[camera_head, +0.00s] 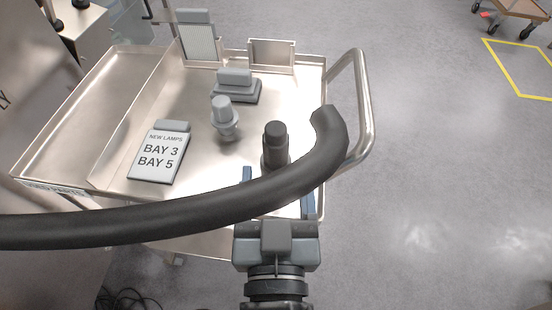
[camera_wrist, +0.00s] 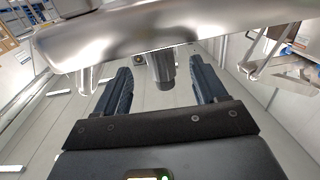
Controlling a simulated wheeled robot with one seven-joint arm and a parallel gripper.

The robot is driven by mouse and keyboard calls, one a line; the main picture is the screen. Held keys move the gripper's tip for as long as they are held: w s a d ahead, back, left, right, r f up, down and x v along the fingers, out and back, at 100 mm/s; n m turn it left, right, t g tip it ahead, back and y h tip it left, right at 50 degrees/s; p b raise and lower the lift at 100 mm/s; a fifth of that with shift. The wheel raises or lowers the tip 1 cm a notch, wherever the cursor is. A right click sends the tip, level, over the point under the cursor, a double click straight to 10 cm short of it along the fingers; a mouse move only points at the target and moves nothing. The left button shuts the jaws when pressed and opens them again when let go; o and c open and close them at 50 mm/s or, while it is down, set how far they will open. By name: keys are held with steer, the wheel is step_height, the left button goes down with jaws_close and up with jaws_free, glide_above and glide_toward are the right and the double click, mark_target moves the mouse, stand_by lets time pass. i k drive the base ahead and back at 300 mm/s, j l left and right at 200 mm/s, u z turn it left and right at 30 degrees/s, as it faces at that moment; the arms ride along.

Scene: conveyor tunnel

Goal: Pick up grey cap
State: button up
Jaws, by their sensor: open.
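A light grey capped piece (camera_head: 225,118) stands upright on the metal cart; it may be the grey cap, though I cannot be sure. A dark grey cylinder with a narrower top (camera_head: 275,145) stands to its right, its base partly hidden by a black hose. My gripper (camera_head: 278,190) is open and empty, its blue fingers just on the near side of the dark cylinder. In the wrist view the dark cylinder (camera_wrist: 161,72) shows between and beyond the open fingers, apart from both. A paler piece (camera_wrist: 87,80) hangs in the picture left of the fingers.
The black hose (camera_head: 180,218) crosses in front of the cart (camera_head: 115,180).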

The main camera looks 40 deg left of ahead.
mark_target(225, 118)
steer(key=u, duration=1.3)
